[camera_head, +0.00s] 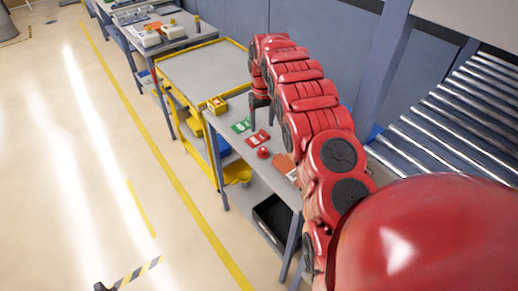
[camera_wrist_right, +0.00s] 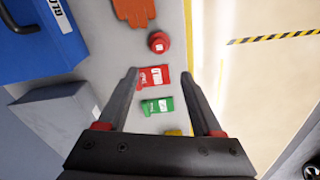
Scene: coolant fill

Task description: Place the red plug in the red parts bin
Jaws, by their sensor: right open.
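A round red plug (camera_head: 263,152) sits on the grey workbench (camera_head: 238,147); it also shows in the wrist view (camera_wrist_right: 158,42). The red parts bin (camera_head: 258,138), a small red item with a white label, is beside the plug and shows in the wrist view (camera_wrist_right: 154,77). A similar green bin (camera_head: 241,126) is next to it, also in the wrist view (camera_wrist_right: 157,105). My right gripper (camera_head: 262,121) points down over the bench near the bins. In the wrist view its fingers (camera_wrist_right: 162,73) are apart with nothing held. My left gripper is out of view.
An orange glove (camera_wrist_right: 135,10) lies beyond the plug. A blue toolbox (camera_wrist_right: 30,40) and a grey box (camera_wrist_right: 55,118) are on the bench. A small yellow box (camera_head: 216,104) stands at the bench's far end. A roller conveyor (camera_head: 450,120) is at right; open floor lies at left.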

